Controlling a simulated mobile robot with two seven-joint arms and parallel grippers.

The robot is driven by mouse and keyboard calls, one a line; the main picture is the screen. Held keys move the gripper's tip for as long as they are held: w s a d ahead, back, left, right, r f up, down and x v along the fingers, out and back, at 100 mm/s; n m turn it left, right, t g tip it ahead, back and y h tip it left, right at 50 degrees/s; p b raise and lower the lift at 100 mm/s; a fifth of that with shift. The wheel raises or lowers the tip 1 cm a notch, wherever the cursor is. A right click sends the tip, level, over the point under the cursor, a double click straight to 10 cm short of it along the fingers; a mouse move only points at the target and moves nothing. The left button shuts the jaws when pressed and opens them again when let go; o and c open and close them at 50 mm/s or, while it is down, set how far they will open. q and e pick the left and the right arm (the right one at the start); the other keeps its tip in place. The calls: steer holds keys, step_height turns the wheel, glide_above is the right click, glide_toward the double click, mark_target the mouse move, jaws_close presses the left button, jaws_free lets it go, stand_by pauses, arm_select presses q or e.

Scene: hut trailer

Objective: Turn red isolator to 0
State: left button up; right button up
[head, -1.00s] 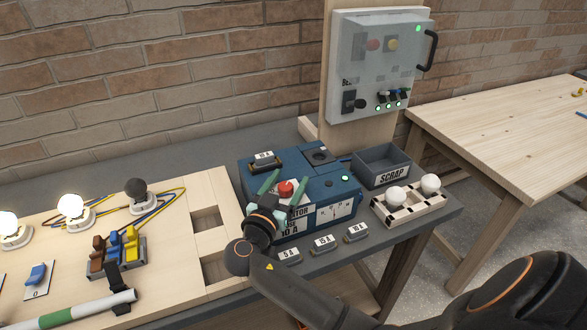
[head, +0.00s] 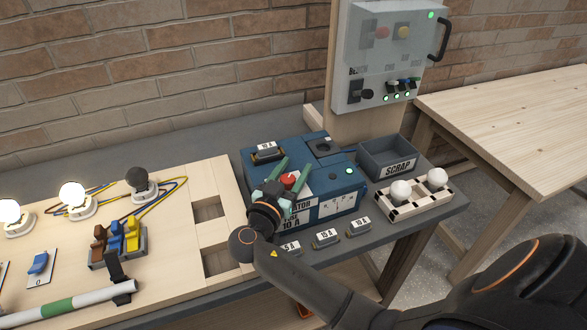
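The red isolator knob (head: 289,181) sits on top of the blue box (head: 334,184) marked "...ATOR" and "10 A". The gripper and its fingers hide part of the knob and of the lettering. My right gripper (head: 292,176) reaches over the box from the front, its two green fingers on either side of the red knob. I cannot tell whether the fingers touch the knob. The knob's pointer and any 0 mark beside it are too small or hidden to read. A green light (head: 349,171) glows on the box. My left gripper is not in view.
A grey SCRAP bin (head: 388,158) and a bulb rack (head: 419,200) stand right of the box. Labelled fuses (head: 326,237) lie along the front edge. A grey panel (head: 386,55) stands behind. A wooden board (head: 180,235) with lamps and switches lies left.

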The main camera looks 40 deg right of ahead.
jaws_close()
